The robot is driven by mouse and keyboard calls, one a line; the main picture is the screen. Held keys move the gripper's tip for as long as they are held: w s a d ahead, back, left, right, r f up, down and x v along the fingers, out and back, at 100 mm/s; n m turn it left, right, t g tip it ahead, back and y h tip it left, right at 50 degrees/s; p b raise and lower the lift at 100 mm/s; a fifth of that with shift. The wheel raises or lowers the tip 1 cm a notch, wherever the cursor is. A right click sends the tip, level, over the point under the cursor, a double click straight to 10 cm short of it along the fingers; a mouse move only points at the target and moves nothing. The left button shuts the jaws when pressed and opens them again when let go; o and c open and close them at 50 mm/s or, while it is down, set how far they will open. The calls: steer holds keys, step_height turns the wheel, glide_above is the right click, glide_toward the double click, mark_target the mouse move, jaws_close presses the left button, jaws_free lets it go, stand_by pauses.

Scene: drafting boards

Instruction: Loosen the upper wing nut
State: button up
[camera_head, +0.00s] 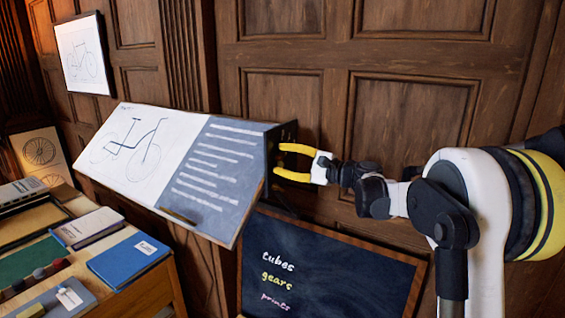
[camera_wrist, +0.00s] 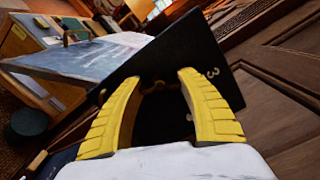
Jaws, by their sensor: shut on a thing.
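The tilted drafting board (camera_head: 215,195) has a dark side plate (camera_head: 286,132) at its right end. The plate (camera_wrist: 222,85) also fills the middle of the wrist view, with a pale figure 3 on it. A small brass wing nut (camera_wrist: 155,87) shows dimly at the plate between my yellow fingertips. My gripper (camera_head: 279,160) reaches in from the right to the plate; its fingers (camera_wrist: 158,80) are shut on the wing nut, one on each side. In the head view the nut is hidden. I cannot see a second wing nut clearly.
A chalkboard (camera_head: 330,265) with coloured words stands below my gripper. A desk with a blue book (camera_head: 128,258) and other items is at the lower left. Wood panelling (camera_head: 405,115) closes off the back.

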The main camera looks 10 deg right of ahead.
steer(key=n+b, duration=0.1)
steer(key=n, duration=1.2)
steer(key=shift+n+b, duration=0.3)
steer(key=shift+n, duration=0.1)
stand_by(0.4)
steer(key=o, duration=1.2)
steer(key=shift+d, duration=0.1)
steer(key=v, duration=1.2)
